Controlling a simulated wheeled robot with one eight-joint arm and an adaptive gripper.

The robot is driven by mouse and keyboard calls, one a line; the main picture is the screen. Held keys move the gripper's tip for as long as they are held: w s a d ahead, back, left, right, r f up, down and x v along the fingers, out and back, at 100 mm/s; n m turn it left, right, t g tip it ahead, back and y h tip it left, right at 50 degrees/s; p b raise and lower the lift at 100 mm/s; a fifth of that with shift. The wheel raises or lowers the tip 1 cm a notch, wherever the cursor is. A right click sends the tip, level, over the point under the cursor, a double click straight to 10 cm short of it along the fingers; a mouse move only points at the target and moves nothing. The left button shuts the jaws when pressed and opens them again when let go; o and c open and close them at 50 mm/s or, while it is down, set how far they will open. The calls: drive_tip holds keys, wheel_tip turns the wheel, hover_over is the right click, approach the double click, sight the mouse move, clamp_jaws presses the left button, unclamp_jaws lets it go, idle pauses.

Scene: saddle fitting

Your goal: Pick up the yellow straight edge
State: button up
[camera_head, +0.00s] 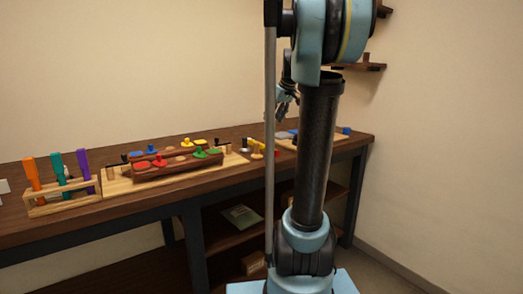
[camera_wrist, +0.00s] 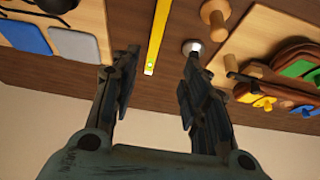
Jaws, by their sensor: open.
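The yellow straight edge (camera_wrist: 157,38) lies on the brown wooden bench in the wrist view, a narrow flat strip running up out of the top of the picture. Its near end has a small pale mark. My gripper (camera_wrist: 155,85) is open and empty, with one finger to each side of the strip's line. The strip's near end shows in the gap between the fingertips, and I see no contact. In the head view my gripper (camera_head: 283,108) is small above the far part of the bench, partly hidden by my own arm.
In the wrist view, blue-grey pads (camera_wrist: 75,45) lie left of the strip. A wooden peg (camera_wrist: 215,14), a pale-topped round piece (camera_wrist: 192,47) and a board with coloured knobs stand right. In the head view, a rack (camera_head: 62,196) of coloured-handled tools stands at the bench's left end.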

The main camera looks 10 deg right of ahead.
drive_tip(key=w, duration=0.1)
approach(262, 144)
drive_tip(key=x, duration=0.8)
drive_tip(key=shift+w+f, duration=0.1)
drive_tip(key=shift+f, duration=0.2)
clamp_jaws()
